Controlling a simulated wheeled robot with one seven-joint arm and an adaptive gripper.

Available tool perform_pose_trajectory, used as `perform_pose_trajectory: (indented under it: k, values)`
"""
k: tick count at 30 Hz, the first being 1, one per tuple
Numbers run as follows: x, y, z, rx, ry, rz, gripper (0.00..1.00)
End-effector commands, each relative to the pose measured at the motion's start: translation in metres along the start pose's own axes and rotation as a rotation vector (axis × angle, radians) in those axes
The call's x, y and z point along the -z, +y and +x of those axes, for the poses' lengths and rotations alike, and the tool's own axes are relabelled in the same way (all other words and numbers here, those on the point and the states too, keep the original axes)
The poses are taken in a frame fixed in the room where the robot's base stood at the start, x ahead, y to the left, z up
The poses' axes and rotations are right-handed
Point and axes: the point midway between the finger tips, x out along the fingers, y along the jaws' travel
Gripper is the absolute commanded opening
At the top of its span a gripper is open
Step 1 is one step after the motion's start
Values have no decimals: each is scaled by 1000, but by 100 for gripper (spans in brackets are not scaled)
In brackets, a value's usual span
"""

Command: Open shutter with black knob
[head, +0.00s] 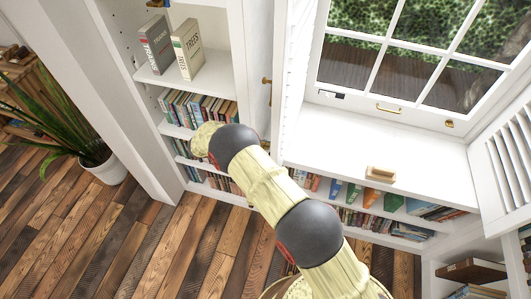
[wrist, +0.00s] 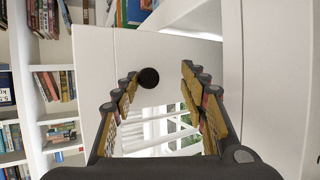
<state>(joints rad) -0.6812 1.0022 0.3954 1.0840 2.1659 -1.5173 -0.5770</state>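The black knob (wrist: 148,77) is round and sits on a white panel (wrist: 105,52) of the shutter in the wrist view. Slats and bright gaps show below it. My gripper (wrist: 160,78) is open, with one finger on each side of the knob in the picture. The knob appears nearer the left fingertip, beyond the tips and not gripped; the exact gap cannot be told. In the head view my arm hides the gripper and this knob is not visible. A louvered white shutter (head: 506,165) stands at the right of the window there.
A white window sill (head: 400,135) holds a small wooden object (head: 381,174). Bookshelves (head: 200,85) stand left of the window, with more books under the sill. A potted plant (head: 103,165) is at the left. The plank floor (head: 100,235) is clear at the lower left.

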Motion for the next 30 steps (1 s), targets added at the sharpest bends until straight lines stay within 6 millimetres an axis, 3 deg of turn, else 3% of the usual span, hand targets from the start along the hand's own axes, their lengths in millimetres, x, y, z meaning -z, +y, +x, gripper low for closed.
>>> perform_pose_trajectory:
  k: [21,26,30]
  values:
    - [-1,2,-3,-1,3,-3,38]
    - [-1,1,-22,1,2,-2,38]
    - [-1,1,-50,2,2,-2,38]
